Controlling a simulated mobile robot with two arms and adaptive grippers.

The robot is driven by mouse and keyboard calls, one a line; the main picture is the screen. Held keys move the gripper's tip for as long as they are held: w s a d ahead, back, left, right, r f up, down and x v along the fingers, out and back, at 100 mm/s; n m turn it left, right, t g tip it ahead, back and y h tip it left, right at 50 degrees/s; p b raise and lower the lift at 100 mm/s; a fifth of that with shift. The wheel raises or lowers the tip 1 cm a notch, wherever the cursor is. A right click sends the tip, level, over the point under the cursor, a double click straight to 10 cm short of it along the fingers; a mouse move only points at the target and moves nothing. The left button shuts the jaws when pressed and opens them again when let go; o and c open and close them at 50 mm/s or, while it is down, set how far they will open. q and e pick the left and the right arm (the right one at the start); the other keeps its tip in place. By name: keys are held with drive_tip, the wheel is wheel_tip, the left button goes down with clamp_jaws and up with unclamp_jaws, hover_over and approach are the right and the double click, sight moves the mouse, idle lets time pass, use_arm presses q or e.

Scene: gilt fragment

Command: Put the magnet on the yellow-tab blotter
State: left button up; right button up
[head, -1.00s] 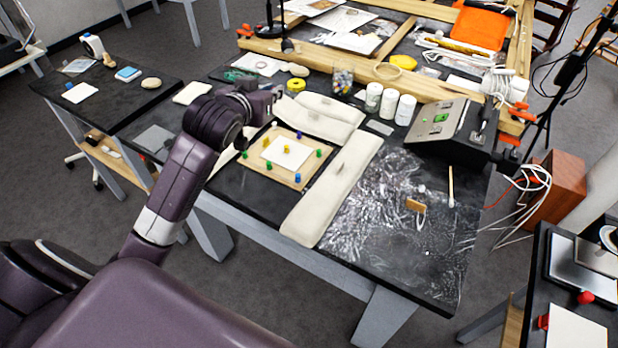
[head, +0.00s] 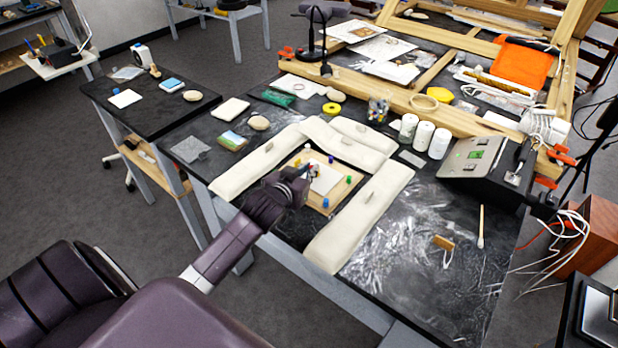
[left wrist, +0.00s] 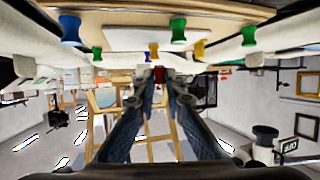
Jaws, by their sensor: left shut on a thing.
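My left gripper (head: 308,174) is over the wooden board (head: 340,190) with a white sheet (head: 325,180) on it. In the left wrist view its fingertips (left wrist: 160,76) are shut on a small red piece (left wrist: 159,73), apparently the magnet, mostly hidden between them. Other spool-shaped pieces stand around the sheet, among them a blue one (left wrist: 70,29), a green one (left wrist: 178,30) and a yellow one (left wrist: 199,48). My right gripper is out of view.
Long cream cushions (head: 360,220) border the board. White jars (head: 423,136) and a grey control box (head: 475,160) stand at the back right.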

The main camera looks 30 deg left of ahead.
use_arm(q)
wheel_tip(320, 180, down, 3)
drive_tip(key=shift+f, duration=0.15)
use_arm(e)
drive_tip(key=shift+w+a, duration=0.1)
use_arm(q)
drive_tip(key=shift+f, duration=0.1)
drive_tip(key=o, duration=0.7)
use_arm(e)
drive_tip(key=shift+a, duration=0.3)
use_arm(q)
drive_tip(key=v, duration=0.6)
drive_tip(key=b+v, duration=0.1)
drive_tip(key=v, duration=0.5)
drive_tip(key=shift+r, duration=0.3)
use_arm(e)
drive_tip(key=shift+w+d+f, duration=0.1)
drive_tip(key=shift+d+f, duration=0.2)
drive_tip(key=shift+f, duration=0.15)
